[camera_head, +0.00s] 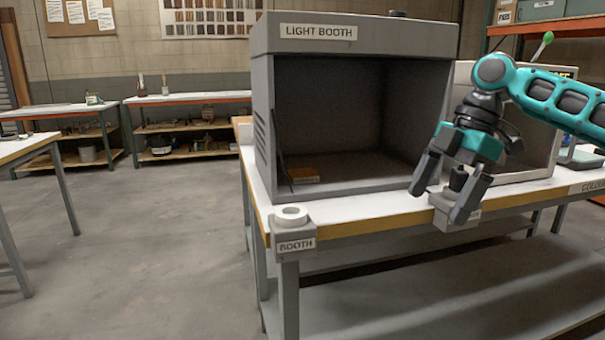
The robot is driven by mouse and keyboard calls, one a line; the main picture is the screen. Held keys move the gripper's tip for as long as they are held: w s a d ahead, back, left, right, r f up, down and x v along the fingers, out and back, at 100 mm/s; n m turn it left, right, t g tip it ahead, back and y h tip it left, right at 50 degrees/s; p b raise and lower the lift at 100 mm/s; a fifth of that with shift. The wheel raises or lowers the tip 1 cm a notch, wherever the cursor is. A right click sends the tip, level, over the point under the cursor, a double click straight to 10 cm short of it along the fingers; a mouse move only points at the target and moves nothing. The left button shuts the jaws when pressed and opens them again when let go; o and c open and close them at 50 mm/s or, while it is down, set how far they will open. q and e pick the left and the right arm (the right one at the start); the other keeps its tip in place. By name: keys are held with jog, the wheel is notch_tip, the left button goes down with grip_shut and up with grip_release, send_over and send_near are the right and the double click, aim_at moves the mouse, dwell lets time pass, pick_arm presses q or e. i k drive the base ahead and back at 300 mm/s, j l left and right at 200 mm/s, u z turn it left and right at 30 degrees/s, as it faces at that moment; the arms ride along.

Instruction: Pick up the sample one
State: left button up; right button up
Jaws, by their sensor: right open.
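No label in the head view marks anything as sample one, so I cannot tell which object it is. My right gripper (439,202) points down, open, over the front edge of the bench. A small dark knob-like piece (458,179) shows between its fingers; I cannot tell whether they touch it. Below it is a grey labelled holder (452,222) on the bench edge, partly hidden by the fingers. A flat orange-brown block (304,175) lies inside the light booth (318,122), near its left wall. My left gripper is out of view.
A grey holder (293,243) marked BOOTH, with a white ring on top, sits at the bench's left front corner. A second, lighter box (534,170) stands behind my right arm. A green spoon-like thing (543,45) shows above that arm. Floor (150,250) left of the bench is clear.

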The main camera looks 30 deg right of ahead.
aim_at(306, 175)
jog(key=i+l, duration=0.2)
jog(key=i, duration=0.25)
jog(key=i+l, duration=0.25)
jog(key=i, duration=0.2)
